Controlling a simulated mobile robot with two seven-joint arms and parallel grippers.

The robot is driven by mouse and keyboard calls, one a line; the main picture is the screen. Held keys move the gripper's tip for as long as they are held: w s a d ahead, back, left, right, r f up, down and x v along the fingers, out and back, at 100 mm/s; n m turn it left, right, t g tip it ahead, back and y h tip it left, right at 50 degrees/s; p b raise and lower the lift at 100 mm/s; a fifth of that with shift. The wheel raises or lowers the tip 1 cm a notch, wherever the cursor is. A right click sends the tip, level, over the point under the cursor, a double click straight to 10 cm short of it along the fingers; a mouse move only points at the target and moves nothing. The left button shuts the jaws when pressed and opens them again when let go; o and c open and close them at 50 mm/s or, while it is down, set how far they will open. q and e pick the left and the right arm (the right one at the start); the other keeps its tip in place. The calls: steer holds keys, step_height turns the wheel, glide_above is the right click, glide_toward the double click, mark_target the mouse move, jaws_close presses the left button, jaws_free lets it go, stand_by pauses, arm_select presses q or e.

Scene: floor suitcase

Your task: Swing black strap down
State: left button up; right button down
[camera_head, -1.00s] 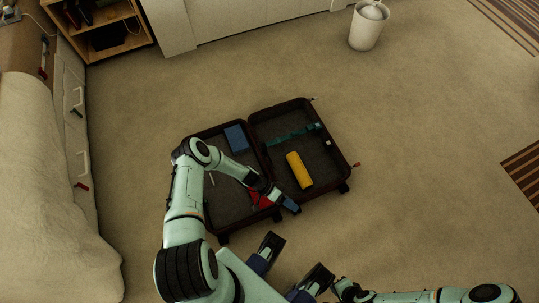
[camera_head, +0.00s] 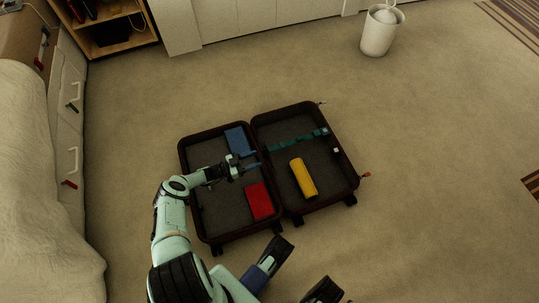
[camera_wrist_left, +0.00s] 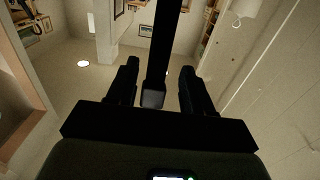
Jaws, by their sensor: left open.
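The open suitcase (camera_head: 207,239) lies on the carpet, its two halves side by side. My left gripper (camera_head: 254,163) is over the inner edge of the left half, near the hinge line. Its fingers are open and point right. In the left wrist view, a dark upright strip (camera_wrist_left: 162,45) stands between the open fingers of my left gripper (camera_wrist_left: 160,85); it may be the black strap, but I cannot tell for sure. No black strap can be made out in the head view.
The left half holds a blue block (camera_head: 237,140) and a red block (camera_head: 260,201). The right half holds a yellow block (camera_head: 303,178) and a green strap (camera_head: 297,141). Drawers (camera_head: 68,125) stand left, a white bin (camera_head: 379,32) at the back. Carpet around the suitcase is clear.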

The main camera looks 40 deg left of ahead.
arm_select(q)
steer(key=b+x, duration=0.1)
steer(key=x, duration=0.6)
steer(key=shift+w+d, duration=0.1)
steer(key=shift+w, duration=0.1)
arm_select(e)
steer(key=s+f, duration=0.1)
steer(key=s+f+g, duration=0.1)
steer(key=s, duration=0.1)
steer(key=shift+s+d, duration=0.1)
steer(key=shift+d, duration=0.1)
arm_select(q)
jaws_close()
